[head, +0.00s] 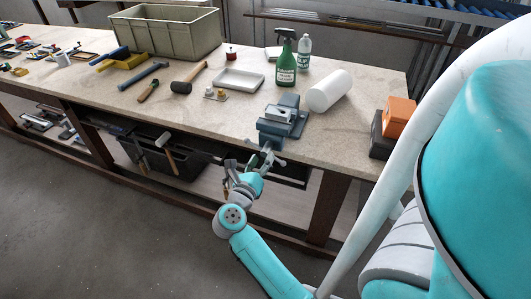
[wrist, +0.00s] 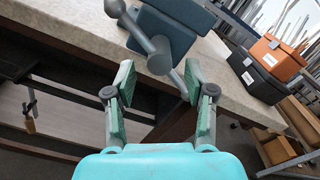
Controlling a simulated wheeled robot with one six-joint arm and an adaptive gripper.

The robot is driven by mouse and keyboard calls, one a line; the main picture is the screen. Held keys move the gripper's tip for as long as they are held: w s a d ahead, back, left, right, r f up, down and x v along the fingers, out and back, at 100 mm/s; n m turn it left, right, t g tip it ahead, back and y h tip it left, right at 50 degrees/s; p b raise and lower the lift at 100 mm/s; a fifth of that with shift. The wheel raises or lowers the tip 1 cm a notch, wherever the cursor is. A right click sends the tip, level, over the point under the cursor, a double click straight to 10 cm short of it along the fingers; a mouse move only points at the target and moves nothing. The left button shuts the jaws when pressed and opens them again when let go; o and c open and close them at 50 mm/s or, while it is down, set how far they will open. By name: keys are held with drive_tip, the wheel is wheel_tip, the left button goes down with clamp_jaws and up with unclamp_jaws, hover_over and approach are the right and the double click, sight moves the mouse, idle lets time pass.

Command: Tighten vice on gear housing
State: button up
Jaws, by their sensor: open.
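A blue-grey vice (head: 285,121) stands at the front edge of the workbench. The vice body also shows at the top of the wrist view (wrist: 178,22). Its grey handle bar (wrist: 170,58) with a round knob slants across the screw head. My gripper (wrist: 158,82) is open, its green-padded fingers apart below the screw head. The bar's lower end lies near the right finger; contact is unclear. In the head view my gripper (head: 256,162) is just in front of the vice.
The workbench (head: 225,112) carries a green spray bottle (head: 284,58), a white roll (head: 329,91), a white tray (head: 239,79), a mallet (head: 188,79) and a beige crate (head: 166,30). Orange (head: 398,117) and dark boxes stand right of the vice. The bench edge is close below the vice.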

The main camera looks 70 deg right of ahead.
sight(266, 151)
drive_tip(key=shift+w+d, duration=0.1)
drive_tip(key=shift+d, duration=1.75)
clamp_jaws()
